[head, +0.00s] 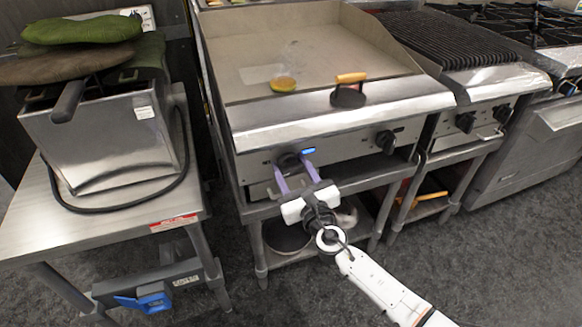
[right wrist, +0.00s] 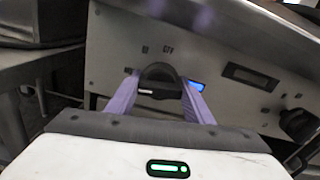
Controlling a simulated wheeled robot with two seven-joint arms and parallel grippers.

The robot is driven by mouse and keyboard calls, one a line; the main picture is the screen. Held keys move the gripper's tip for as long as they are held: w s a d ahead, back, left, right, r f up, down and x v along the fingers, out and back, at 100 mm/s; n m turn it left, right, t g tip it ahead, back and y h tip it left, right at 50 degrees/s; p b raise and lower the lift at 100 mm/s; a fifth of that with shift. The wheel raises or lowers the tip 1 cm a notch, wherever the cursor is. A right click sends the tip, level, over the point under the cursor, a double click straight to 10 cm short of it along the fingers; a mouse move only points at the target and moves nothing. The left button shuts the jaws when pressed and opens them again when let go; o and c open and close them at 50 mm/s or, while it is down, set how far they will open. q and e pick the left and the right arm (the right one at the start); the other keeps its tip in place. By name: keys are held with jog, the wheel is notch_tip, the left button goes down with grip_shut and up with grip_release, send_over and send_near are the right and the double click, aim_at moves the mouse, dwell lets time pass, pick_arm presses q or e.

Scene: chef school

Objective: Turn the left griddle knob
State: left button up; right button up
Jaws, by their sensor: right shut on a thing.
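The griddle (head: 330,120) stands at the centre of the head view, with a front panel below its steel ledge. The left griddle knob (head: 289,161) is black and round, at the left of that panel; the right wrist view shows it (right wrist: 160,78) upright between my fingers. My right gripper (head: 297,174) has its two purple fingers, one on each side of the left knob, shut on it; it also shows in the right wrist view (right wrist: 160,100). The right griddle knob (head: 386,141) is apart from the gripper and also shows in the right wrist view (right wrist: 299,125). My left gripper is not in view.
A steel fryer (head: 105,140) with green and brown mitts on top stands on a steel table (head: 35,215) to the left. A ribbed grill (head: 455,45) stands to the right.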

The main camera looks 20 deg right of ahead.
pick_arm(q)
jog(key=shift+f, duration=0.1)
pick_arm(e)
jog(key=m+b, duration=0.1)
jog(key=m, duration=0.2)
jog(key=shift+f, duration=0.15)
jog(key=shift+m+b, duration=0.55)
jog(key=shift+m, duration=0.45)
jog(key=m+b, duration=0.1)
jog(key=m, duration=0.3)
jog(key=shift+m+b, duration=0.3)
jog(key=m+b, duration=0.1)
jog(key=m, duration=0.6)
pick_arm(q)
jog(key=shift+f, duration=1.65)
pick_arm(e)
jog(key=shift+m, duration=1.5)
